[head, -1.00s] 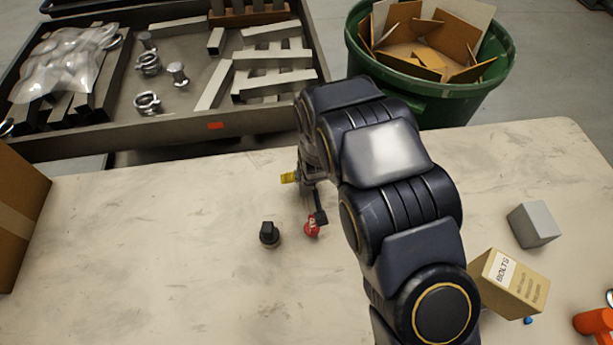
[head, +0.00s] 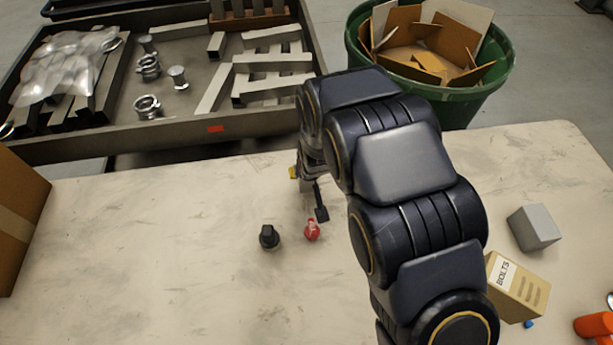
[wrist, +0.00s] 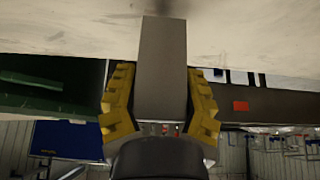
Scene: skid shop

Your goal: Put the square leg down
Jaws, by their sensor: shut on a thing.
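The square leg (wrist: 163,60) is a plain grey square bar in the wrist view. My gripper (wrist: 160,100) is shut on it, with a ridged yellow finger pad on each side. The leg's far end points toward the pale tabletop, with a dark shadow near the tip. I cannot tell whether it touches. In the head view my gripper (head: 300,173) is over the back part of the table (head: 150,250), mostly hidden by my arm, with a bit of yellow showing. The leg cannot be made out clearly there.
A dark knob (head: 269,236), a small red object (head: 312,230) and a dark paddle-shaped piece (head: 321,213) are near my gripper. A grey block (head: 533,227) and a bolts box (head: 517,287) are at right. A metal-parts tray (head: 180,143) and green bin (head: 455,105) stand behind. The table's left-middle is clear.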

